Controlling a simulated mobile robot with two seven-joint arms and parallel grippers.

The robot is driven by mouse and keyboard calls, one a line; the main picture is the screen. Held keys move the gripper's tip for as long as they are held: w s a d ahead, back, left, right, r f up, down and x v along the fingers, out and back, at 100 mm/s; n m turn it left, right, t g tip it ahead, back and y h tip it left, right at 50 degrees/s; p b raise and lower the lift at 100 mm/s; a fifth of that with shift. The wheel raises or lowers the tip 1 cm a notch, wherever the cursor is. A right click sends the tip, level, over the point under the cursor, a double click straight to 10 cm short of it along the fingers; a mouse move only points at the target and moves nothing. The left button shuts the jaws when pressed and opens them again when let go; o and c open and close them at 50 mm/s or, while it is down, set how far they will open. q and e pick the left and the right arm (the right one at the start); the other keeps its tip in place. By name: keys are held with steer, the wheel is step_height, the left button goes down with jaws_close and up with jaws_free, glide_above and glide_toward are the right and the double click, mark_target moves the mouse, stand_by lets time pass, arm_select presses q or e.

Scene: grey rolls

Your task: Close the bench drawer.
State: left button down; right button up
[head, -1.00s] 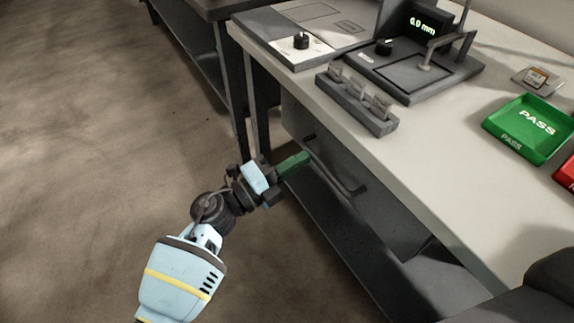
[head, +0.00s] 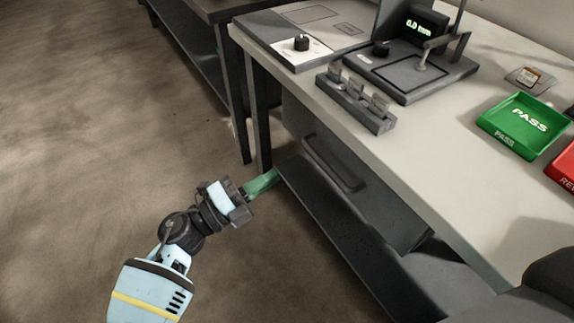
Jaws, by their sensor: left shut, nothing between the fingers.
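The bench drawer (head: 362,205) hangs under the front edge of the pale bench top (head: 420,165). Its dark grey front has a bar handle (head: 333,165). The front sits close under the bench edge, and no open drawer interior shows. My left gripper (head: 270,180), with green fingers, is shut and empty. It is to the left of the handle in the picture, apart from it, over the floor side of the bench. My right gripper is not in view.
A lower shelf (head: 350,240) runs beneath the drawer. On the bench top stand a grey block holder (head: 355,105), a gauge with a display (head: 428,27) and a green PASS tray (head: 522,125). The floor (head: 80,160) to the left is clear.

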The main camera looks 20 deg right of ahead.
arm_select(q)
steer(key=shift+v, duration=2.95)
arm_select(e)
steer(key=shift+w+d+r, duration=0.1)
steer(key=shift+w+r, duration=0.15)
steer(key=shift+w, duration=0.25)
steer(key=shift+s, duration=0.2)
